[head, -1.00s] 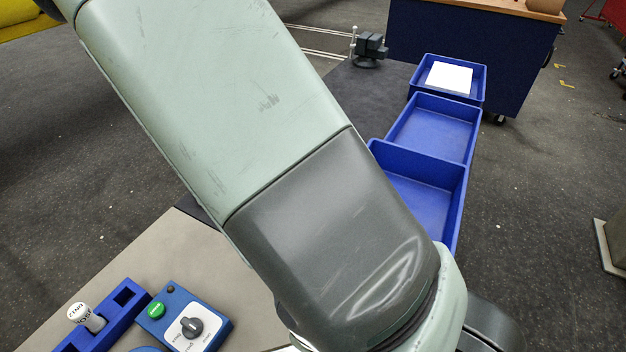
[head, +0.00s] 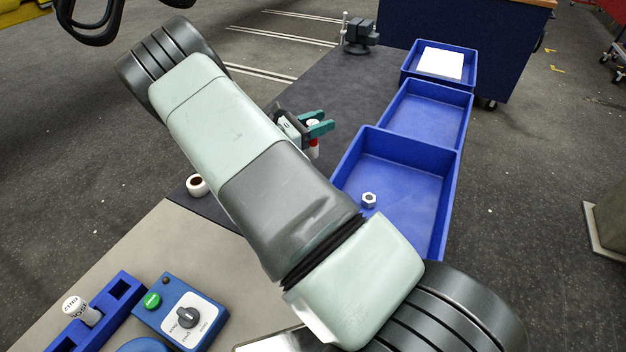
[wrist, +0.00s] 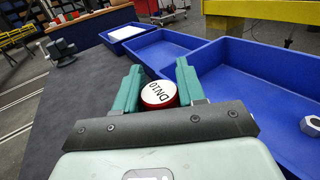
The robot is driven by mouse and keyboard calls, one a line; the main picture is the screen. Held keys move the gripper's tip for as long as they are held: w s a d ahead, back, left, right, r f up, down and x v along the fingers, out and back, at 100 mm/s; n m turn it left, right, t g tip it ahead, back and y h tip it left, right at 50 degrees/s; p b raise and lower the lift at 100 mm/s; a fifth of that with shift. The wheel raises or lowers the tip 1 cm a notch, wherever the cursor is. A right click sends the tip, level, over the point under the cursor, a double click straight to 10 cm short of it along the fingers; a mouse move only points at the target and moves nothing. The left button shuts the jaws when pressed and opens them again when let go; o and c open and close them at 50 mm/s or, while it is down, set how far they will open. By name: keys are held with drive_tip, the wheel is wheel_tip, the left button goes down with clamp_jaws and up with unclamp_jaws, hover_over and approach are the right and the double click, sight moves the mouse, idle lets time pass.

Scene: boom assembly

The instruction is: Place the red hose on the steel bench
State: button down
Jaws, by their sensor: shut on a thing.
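My gripper (head: 323,124) is in view beyond my forearm, with its green fingers shut on a short red and white cylinder (head: 314,149), which I take for the red hose. In the wrist view my gripper (wrist: 158,88) has one finger on each side of it. The hose's white end face (wrist: 158,93) reads "DN10" and has a red rim. The dark grey bench top (head: 352,88), which may be the steel bench, lies around and below the hose. I cannot tell whether the hose touches it.
Blue bins line the bench's right side; the nearest bin (head: 420,165) holds a hex nut (head: 369,200). A vise (head: 358,38) stands at the far end. A white roll with a brown core (head: 197,186) lies left of my arm. A control box (head: 180,312) sits at front left.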

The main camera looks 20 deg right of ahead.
wheel_tip(320, 180, down, 10)
drive_tip(key=shift+r, duration=0.2)
drive_tip(key=shift+f, duration=0.2)
idle(0.3)
drive_tip(key=c, duration=0.7)
unclamp_jaws()
drive_tip(key=shift+o, duration=0.2)
